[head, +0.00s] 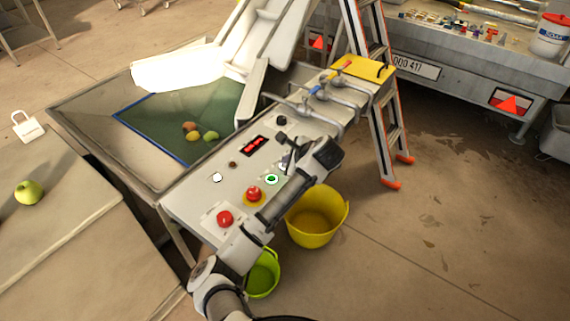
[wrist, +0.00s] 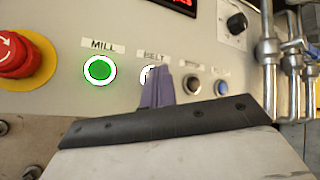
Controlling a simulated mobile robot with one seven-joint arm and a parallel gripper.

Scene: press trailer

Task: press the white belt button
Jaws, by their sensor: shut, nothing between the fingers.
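The white belt button (wrist: 147,75) is on the grey control panel, right of the green MILL button (wrist: 100,71), under a BELT label. My gripper's purple fingers (wrist: 161,73) are shut and empty; they stand in front of the button and hide its right part. Whether they touch it cannot be told. In the head view my gripper (head: 289,161) is over the panel's right side, close to the lit green button (head: 271,180). The white button is only partly visible there.
A red emergency stop (wrist: 16,55) is left of the green button, and a silver-ringed button (wrist: 192,85) and a blue button (wrist: 222,88) are to the right. Metal pipes (wrist: 268,50) rise at the right. A yellow bucket (head: 318,215) stands below the panel.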

